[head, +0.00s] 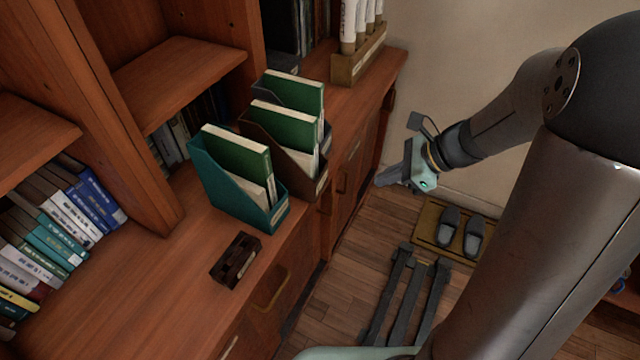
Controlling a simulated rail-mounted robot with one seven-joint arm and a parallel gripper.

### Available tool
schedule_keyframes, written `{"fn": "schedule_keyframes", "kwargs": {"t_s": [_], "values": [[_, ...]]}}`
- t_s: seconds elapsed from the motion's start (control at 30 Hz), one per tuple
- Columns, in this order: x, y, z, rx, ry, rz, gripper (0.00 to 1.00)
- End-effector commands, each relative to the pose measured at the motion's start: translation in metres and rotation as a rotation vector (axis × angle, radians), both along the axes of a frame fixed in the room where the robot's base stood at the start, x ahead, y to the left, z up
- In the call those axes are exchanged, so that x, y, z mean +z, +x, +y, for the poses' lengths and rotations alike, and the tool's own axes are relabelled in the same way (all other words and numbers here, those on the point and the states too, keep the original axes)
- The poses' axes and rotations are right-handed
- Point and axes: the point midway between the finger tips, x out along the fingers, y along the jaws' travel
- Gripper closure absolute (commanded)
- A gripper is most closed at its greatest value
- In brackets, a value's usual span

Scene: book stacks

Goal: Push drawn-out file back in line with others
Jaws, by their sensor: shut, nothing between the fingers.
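Three file holders with green-covered contents stand upright in a row on the wooden counter. They are a teal file (222,190) at the near end, a brown file (308,188) in the middle and a dark grey file (288,88) at the far end. The brown file sticks out further toward the counter's front edge than its neighbours, its front about at that edge. My gripper (382,181) is shut and empty. It is in the air to the right of the brown file, clear of it and beyond the counter's front edge, with its fingers pointing left.
A dark wooden block-like object (236,261) lies on the counter in front of the teal file. A wooden box (358,62) with white rolls stands at the far end. Shelved books (62,225) are at left. Slippers on a mat (428,222) lie on the floor.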

Motion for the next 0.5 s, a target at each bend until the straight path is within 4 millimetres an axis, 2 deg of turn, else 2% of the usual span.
{"fn": "schedule_keyframes", "kwargs": {"t_s": [0.03,0.17,0.5], "values": [[-0.004,0.007,-0.003,-0.045,0.023,0.019,1.00],[-0.010,0.013,0.002,-0.074,0.041,0.031,1.00],[-0.058,0.023,0.049,-0.067,0.038,0.032,1.00]]}}
